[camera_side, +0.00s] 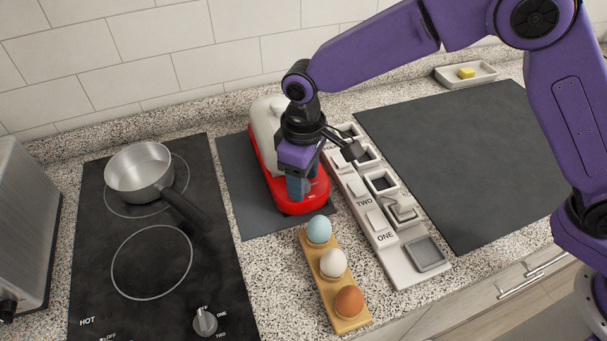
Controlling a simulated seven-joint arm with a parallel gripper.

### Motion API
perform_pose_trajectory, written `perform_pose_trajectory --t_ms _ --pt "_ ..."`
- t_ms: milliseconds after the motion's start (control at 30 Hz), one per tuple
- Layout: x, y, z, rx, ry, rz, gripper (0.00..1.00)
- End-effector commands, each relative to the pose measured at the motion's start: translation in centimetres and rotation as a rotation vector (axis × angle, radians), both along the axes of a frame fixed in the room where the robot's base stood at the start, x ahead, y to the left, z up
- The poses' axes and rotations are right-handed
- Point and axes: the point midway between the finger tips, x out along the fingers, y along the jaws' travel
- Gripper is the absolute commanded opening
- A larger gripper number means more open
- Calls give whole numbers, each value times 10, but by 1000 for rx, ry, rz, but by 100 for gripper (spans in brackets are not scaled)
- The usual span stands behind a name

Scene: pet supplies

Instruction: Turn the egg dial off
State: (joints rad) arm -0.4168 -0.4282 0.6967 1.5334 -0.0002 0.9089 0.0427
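A red appliance with a pale lid (264,122) stands on a dark grey mat at the centre; its red base (308,199) shows at the front. My gripper (298,192) points down over the front of this base, with its blue fingers at or just above the red surface. I cannot tell whether the fingers touch it or are open or shut. No dial shows on the red appliance; the gripper hides part of its front. A blue egg (319,230), a white egg (333,263) and a brown egg (349,301) sit in a wooden holder (337,323) in front.
A white rack (399,266) marked ONE and TWO stands close on the right. A pan (139,170) sits on the black hob (211,240) at left, whose knob (205,322) is at the front. A dark mat (450,150) at right is clear. A yellow block (466,73) lies in a dish behind.

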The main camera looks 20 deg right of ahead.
Motion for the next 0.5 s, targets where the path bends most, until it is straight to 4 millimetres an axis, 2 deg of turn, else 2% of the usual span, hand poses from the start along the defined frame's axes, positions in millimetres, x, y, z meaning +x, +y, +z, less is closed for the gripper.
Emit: perform_pose_trajectory --t_ms 267,367,500 --pt "0 0 2 -1 1 -1 53" --pt "0 0 10 0 0 -1 53" --pt "0 0 33 2 -2 -2 53"
